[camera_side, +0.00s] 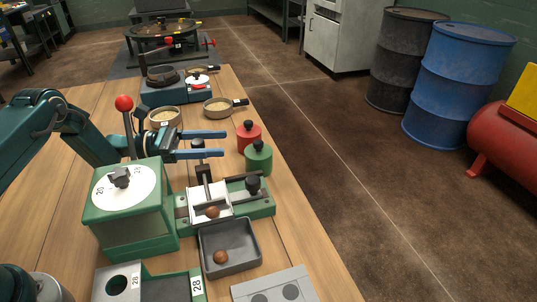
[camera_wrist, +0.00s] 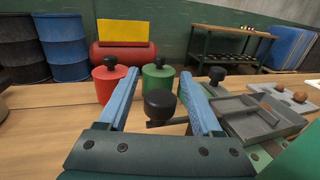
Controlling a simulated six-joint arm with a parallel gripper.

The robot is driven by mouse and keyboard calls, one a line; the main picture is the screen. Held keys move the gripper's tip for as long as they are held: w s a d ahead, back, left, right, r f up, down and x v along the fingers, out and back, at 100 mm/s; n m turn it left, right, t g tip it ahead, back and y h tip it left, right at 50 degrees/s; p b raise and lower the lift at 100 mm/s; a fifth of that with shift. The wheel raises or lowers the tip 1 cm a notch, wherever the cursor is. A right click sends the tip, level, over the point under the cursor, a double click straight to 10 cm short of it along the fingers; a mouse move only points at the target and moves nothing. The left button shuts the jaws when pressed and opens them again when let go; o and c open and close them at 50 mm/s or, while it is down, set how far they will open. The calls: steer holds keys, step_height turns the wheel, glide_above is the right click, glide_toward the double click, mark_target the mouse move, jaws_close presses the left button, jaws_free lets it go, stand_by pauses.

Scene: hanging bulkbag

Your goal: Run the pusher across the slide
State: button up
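The slide (camera_side: 265,207) is a green base with a white plate beside the green dial box. A brown ball (camera_side: 212,212) sits at the plate's near end. A dark upright post with a black top, seemingly the pusher (camera_side: 203,172), stands at the plate's far end. My gripper (camera_side: 222,144) is open, with its blue fingers level near the post's top. In the wrist view, a black knob (camera_wrist: 160,103) shows between the fingers (camera_wrist: 165,100), with gaps on both sides. A second black knob (camera_side: 252,184) is on the slide's right part; it also shows in the wrist view (camera_wrist: 217,74).
A grey tray (camera_side: 255,262) with a brown ball (camera_side: 221,257) is at the slide's near side. Red (camera_side: 249,137) and green (camera_side: 258,158) knobbed canisters stand just beyond. The green dial box (camera_side: 125,205) and red-ball lever (camera_side: 124,104) are left. Shallow pans lie farther back.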

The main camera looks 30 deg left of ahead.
steer(key=shift+v, duration=2.6)
steer(key=shift+x, duration=2.7)
steer(key=shift+f, duration=0.1)
jaws_close()
